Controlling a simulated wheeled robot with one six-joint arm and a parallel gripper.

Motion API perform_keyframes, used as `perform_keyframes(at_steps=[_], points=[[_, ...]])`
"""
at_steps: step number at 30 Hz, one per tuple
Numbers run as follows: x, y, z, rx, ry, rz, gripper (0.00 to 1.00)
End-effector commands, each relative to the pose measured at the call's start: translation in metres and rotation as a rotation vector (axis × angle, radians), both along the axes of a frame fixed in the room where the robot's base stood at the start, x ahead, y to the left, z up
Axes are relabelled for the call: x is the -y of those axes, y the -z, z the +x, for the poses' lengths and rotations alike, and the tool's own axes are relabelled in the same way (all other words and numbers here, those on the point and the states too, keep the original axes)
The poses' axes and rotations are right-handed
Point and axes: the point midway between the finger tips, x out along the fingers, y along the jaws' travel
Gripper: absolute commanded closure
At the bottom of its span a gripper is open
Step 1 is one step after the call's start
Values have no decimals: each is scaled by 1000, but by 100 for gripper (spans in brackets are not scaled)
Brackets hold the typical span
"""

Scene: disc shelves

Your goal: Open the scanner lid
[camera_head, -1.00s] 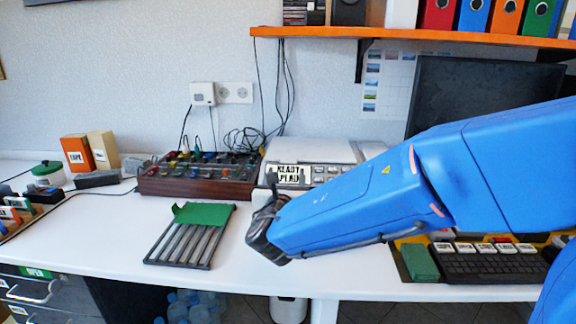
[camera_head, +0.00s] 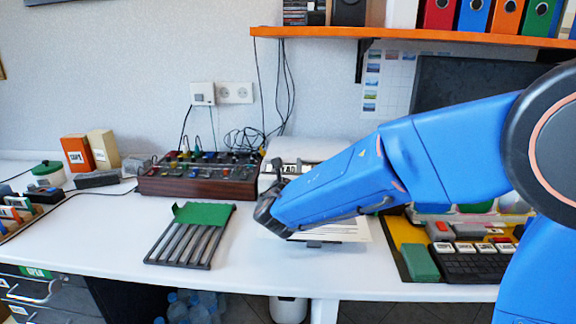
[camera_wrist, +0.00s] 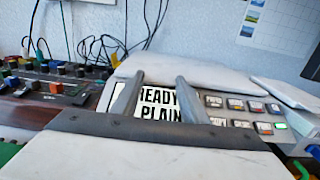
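The scanner is a white machine with a "READY PLAIN" display (camera_wrist: 165,104) and several buttons (camera_wrist: 240,112) on its front, best seen in the wrist view. Its pale lid (camera_wrist: 205,74) lies flat on top; in the head view the lid (camera_head: 305,149) shows behind my arm. My gripper (camera_wrist: 160,77) points at the front of the scanner, its two grey fingers apart with nothing between them. The fingers overlap the display in the picture; I cannot tell whether they touch it. In the head view my gripper (camera_head: 270,210) is in front of the scanner, and my forearm hides much of the machine.
A knob-covered mixer box (camera_head: 198,174) stands left of the scanner. A slatted rack (camera_head: 185,243) with a green piece lies at front left. A paper sheet (camera_head: 338,229) shows below my forearm. A keyboard (camera_head: 468,266) and monitor (camera_head: 470,85) are right. An orange shelf (camera_head: 420,36) hangs above.

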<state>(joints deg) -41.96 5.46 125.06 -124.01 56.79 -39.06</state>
Motion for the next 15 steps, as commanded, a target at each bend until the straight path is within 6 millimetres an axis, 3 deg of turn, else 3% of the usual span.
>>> perform_keyframes(at_steps=[1, 4, 5, 15], points=[[0, 0, 0, 0, 0, 0, 74], [0, 0, 0, 0, 0, 0, 98], [0, 0, 0, 0, 0, 0, 100], [0, -11, 0, -33, 1, 4, 100]])
